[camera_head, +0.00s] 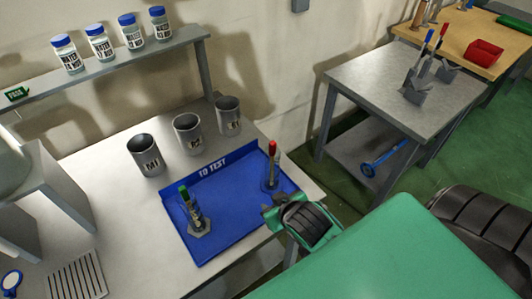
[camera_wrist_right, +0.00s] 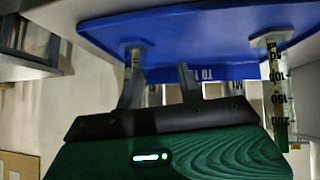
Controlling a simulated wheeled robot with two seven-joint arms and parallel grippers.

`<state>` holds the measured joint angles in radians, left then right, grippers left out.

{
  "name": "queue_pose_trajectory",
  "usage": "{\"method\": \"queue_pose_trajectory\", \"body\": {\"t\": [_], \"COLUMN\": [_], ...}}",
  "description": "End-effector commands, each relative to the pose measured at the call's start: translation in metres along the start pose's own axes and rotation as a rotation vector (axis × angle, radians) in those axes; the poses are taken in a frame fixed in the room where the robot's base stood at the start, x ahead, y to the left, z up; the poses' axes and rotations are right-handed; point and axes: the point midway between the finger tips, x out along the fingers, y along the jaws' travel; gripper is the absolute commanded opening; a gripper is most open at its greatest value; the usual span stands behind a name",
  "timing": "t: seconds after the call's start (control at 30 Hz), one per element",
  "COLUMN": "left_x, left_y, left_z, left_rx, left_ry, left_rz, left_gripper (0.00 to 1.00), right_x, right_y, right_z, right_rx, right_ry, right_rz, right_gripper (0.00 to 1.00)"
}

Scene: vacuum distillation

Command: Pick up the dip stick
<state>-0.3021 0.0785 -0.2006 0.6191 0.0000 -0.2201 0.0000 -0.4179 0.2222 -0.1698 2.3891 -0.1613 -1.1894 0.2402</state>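A blue tray (camera_head: 236,225) marked "TO TEST" lies on the grey table. A slim red-topped item (camera_head: 271,166) stands upright at its right side; it may be the dip stick, but I cannot be sure. A green-topped graduated cylinder (camera_head: 196,213) stands near the tray's front left; it also shows upside down in the right wrist view (camera_wrist_right: 276,90). My right gripper (camera_head: 273,207) is just in front of the tray's right edge, below the red-topped item. Its two fingers (camera_wrist_right: 160,82) are apart with nothing seen held. One finger partly overlaps an upright item (camera_wrist_right: 132,58). My left gripper is not in view.
Metal mugs (camera_head: 188,134) stand behind the tray. Labelled jars with blue lids (camera_head: 131,32) stand on a shelf. A side table (camera_head: 395,95) at right holds holders with red and blue-handled tools. A slotted rack (camera_head: 76,277) lies at front left.

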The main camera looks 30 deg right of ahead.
Motion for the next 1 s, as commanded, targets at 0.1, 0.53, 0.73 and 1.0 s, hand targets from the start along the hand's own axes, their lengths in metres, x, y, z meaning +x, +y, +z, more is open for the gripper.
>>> {"method": "queue_pose_trajectory", "body": {"t": [0.1,0.53,0.73,1.0], "left_x": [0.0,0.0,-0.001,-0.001], "left_y": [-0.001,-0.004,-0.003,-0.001], "left_z": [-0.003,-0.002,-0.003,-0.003], "left_rx": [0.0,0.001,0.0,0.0], "left_ry": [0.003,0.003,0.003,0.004], "left_rz": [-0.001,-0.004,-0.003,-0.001], "left_gripper": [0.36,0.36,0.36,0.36], "right_x": [0.005,-0.042,-0.096,-0.142], "right_y": [0.005,-0.009,-0.044,-0.09], "right_z": [-0.042,-0.236,-0.295,-0.302], "right_rx": [0.015,-0.025,-0.197,-0.607], "right_ry": [0.157,0.95,1.276,1.389], "right_rz": [0.015,-0.153,-0.426,-0.87], "right_gripper": [0.38,0.38,0.38,0.38]}}
